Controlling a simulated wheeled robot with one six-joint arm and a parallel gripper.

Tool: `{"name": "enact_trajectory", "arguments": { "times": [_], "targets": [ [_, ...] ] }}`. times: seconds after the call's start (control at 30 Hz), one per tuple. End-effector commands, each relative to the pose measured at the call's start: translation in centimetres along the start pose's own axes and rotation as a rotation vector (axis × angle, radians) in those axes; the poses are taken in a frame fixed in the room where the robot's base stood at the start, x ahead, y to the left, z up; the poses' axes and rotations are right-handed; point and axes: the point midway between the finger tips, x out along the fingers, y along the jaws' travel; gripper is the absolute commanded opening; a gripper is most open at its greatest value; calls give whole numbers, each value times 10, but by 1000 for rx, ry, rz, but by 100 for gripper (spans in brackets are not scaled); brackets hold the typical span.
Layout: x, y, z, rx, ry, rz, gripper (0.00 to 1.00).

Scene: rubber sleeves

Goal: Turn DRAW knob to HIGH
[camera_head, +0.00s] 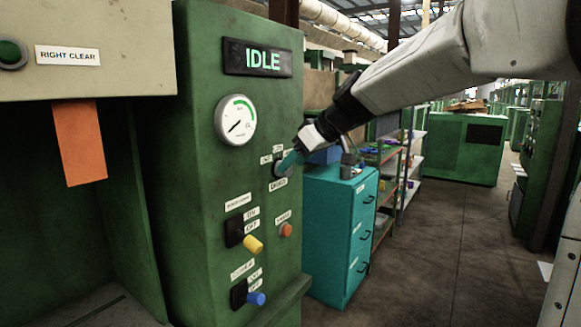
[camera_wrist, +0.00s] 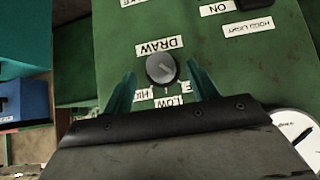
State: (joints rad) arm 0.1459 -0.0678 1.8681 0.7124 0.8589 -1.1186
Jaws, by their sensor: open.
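The DRAW knob (camera_wrist: 161,69) is a small round grey-black dial on the green machine panel, under the upside-down DRAW label (camera_wrist: 159,46) in the wrist view. Below it there are a LOW label (camera_wrist: 169,102), a partly hidden HIGH label (camera_wrist: 143,94) and another label mostly covered by a finger. A pale mark on the knob's face seems to point to the lower right. My gripper (camera_wrist: 162,72) is open, with one teal finger on each side of the knob and gaps visible. In the head view my gripper (camera_head: 292,160) is at the panel and partly covers the knob.
The panel carries an IDLE display (camera_head: 257,59), a gauge (camera_head: 236,120), a yellow-handled switch (camera_head: 252,244), a blue-handled switch (camera_head: 256,298) and a red button (camera_head: 286,230). A teal drawer cabinet (camera_head: 338,225) stands close to the right. The aisle floor beyond is clear.

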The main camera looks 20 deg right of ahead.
Motion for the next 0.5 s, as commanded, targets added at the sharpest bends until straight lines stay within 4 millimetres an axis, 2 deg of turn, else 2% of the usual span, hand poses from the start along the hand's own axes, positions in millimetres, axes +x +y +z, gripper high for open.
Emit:
{"name": "enact_trajectory", "arguments": {
  "times": [0.03, 0.2, 0.5],
  "targets": [
    [8, 0, 0, 0, -2, -2, 58],
    [23, 0, 0, 0, -1, -1, 58],
    [26, 0, 0, 0, -1, 0, 58]
  ]
}}
